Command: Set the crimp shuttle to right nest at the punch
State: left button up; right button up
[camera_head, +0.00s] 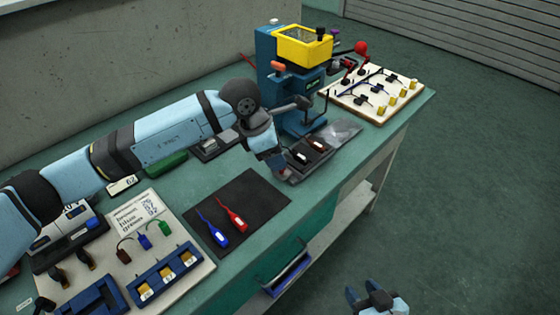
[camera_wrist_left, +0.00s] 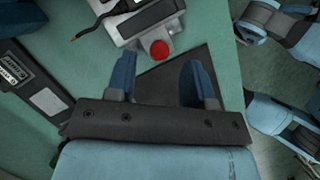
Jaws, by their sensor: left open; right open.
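The punch is a blue press (camera_head: 268,75) with a yellow guard (camera_head: 303,45) at the far part of the bench. The crimp shuttle (camera_head: 298,170) is a grey slide at its base, with a dark and a reddish piece on it, each with a white spot. Its near end, with a red knob (camera_wrist_left: 159,49), shows in the left wrist view. My right gripper (camera_head: 375,298) is open and empty, off the bench.
A black mat (camera_head: 265,190) holds a blue and a red tool. A blue rack (camera_head: 165,272) and a written card (camera_head: 135,215) lie at near left. The floor right of the bench is clear.

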pick_arm(q)
jog(key=shift+x, duration=1.4)
jog(key=shift+c, duration=0.5)
